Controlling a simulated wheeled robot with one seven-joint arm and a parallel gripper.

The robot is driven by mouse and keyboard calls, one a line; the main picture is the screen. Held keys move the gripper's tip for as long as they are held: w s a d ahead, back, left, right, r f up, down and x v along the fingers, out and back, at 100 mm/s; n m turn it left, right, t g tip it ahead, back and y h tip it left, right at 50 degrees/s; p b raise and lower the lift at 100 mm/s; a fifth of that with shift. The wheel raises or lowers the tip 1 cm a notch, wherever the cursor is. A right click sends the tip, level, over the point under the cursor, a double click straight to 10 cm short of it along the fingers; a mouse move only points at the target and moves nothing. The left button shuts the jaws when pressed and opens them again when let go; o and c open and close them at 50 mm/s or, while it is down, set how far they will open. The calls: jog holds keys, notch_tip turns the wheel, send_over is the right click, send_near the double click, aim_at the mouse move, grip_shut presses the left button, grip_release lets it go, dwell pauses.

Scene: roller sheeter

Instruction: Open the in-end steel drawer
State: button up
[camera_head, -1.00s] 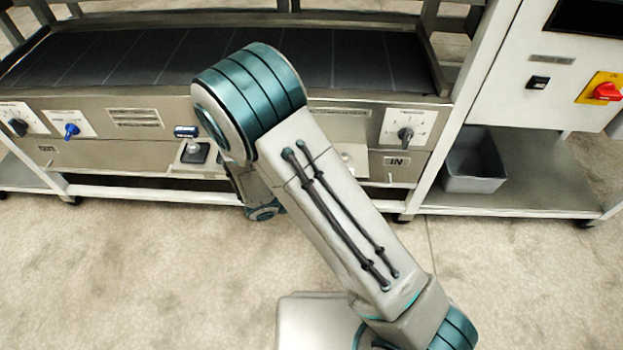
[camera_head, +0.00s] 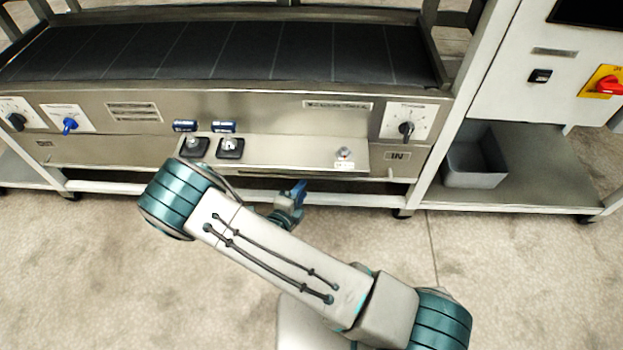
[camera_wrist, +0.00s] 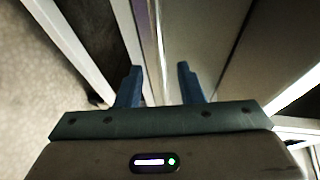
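The steel drawer front at the IN end (camera_head: 397,170) is low on the machine's right side, below the "IN" label (camera_head: 397,156). It looks flush with the machine's lower panel, and a small tab (camera_head: 390,174) shows at its lower edge. My gripper (camera_head: 300,188) is in front of the machine's lower rail, left of the IN label. In the wrist view, my gripper (camera_wrist: 160,75) has its two blue fingers apart with nothing held between them. A steel panel edge (camera_wrist: 155,45) runs beyond the fingers; I cannot tell whether they touch it.
The conveyor belt (camera_head: 220,50) lies above the panel. A grey bin (camera_head: 475,165) stands on the right shelf. The floor in front is clear.

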aim_at(312, 176)
jog(key=b+x, duration=0.2)
jog(key=x, duration=0.6)
jog(key=shift+s, duration=0.15)
grip_shut()
